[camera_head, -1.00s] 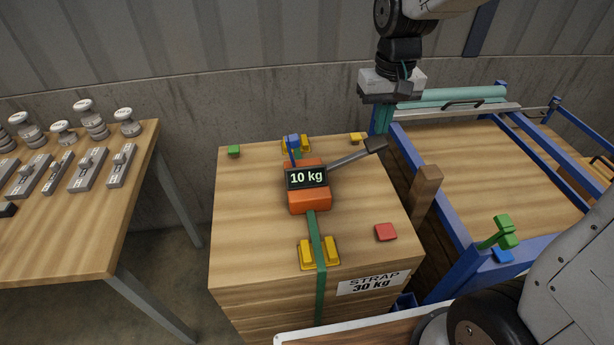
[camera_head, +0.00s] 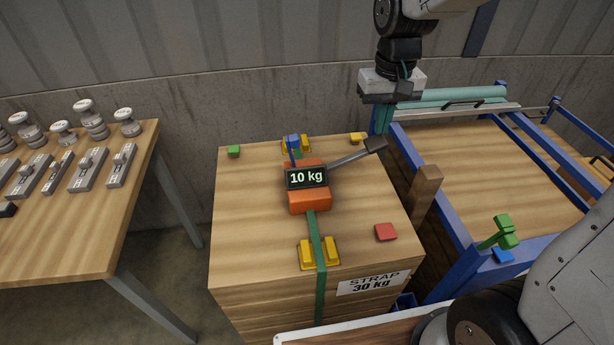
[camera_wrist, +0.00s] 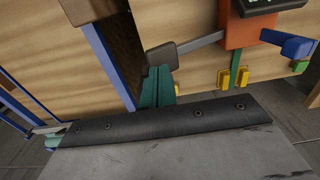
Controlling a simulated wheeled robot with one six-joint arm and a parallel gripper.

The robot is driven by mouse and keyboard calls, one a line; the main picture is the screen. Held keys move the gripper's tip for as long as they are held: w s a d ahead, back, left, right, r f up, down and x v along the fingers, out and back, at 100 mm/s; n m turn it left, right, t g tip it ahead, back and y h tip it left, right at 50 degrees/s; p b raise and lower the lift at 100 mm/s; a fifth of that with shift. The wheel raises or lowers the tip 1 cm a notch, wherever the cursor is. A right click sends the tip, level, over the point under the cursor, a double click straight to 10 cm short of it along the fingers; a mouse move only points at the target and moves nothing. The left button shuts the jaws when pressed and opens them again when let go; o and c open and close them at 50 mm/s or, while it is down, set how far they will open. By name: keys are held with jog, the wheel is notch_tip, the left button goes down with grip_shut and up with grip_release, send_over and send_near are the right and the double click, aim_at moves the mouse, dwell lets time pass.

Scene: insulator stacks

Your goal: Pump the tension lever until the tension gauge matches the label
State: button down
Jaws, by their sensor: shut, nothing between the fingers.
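The orange tensioner (camera_head: 309,200) sits on the green strap (camera_head: 315,240) on top of a wooden crate (camera_head: 245,220). Its gauge (camera_head: 307,177) reads 10 kg. The label (camera_head: 370,283) on the crate reads "STRAP 30 kg". The grey tension lever (camera_head: 348,159) slants up to the right and ends in a dark grip; it also shows in the wrist view (camera_wrist: 200,41). My gripper (camera_head: 382,122) is shut and empty, with its teal fingers beside the lever's grip. In the wrist view the fingertips (camera_wrist: 158,70) are close to the grip; I cannot tell whether they touch.
A small blue lever (camera_head: 293,142) is at the tensioner's far side. Yellow brackets (camera_head: 319,252) guide the strap. A red block (camera_head: 385,232) lies on the crate. A blue-framed rack (camera_head: 440,200) stands right; a table with metal weights (camera_head: 70,240) stands left.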

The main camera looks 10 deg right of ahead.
aim_at(379, 140)
jog(key=shift+f, duration=2.95)
jog(key=shift+r, duration=2.95)
notch_tip(379, 140, up, 6)
jog(key=shift+f, duration=3)
jog(key=shift+f, duration=2.9)
jog(key=shift+r, duration=2.9)
